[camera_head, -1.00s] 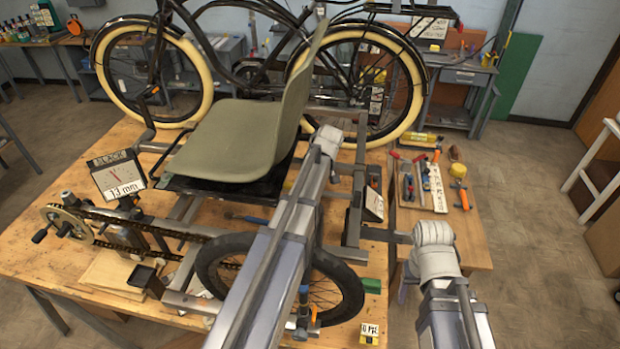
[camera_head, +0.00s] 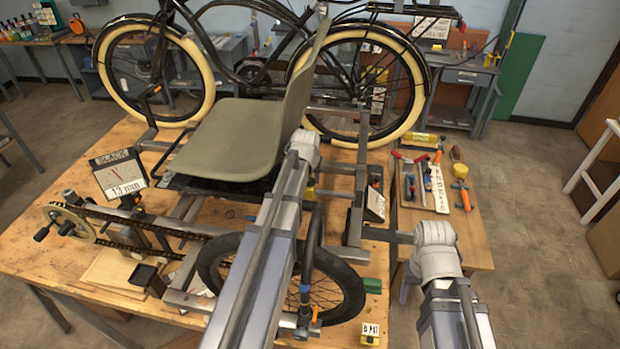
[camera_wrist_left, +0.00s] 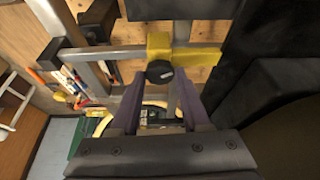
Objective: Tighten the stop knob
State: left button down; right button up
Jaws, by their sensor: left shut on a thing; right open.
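The stop is a yellow block (camera_wrist_left: 158,52) on a grey bar in the left wrist view, with a round black knob (camera_wrist_left: 160,72) facing me. My left gripper (camera_wrist_left: 161,80) has its two purple fingers on either side of the knob and is shut on it. In the head view a bit of yellow (camera_head: 309,192) shows beside my left arm, which hides the left fingers. My right gripper (camera_head: 405,284) shows only as a small purplish part beside its wrist, off the table's right side, away from the knob; it is open.
The trike frame with its olive seat (camera_head: 232,140) and black wheel (camera_head: 345,285) fills the wooden table (camera_head: 60,265). A side table (camera_head: 472,235) at the right holds several tools. Open floor lies further right.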

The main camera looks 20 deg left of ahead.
pick_arm(q)
jog(key=shift+m, duration=0.3)
dwell(0.4)
jog(key=shift+c, duration=1.9)
grip_release()
jog(key=a+p+v, duration=0.1)
jog(key=p+v, duration=0.6)
jog(key=shift+s+d+r, duration=0.2)
jog(key=shift+d+r, duration=0.2)
jog(key=shift+d, duration=0.05)
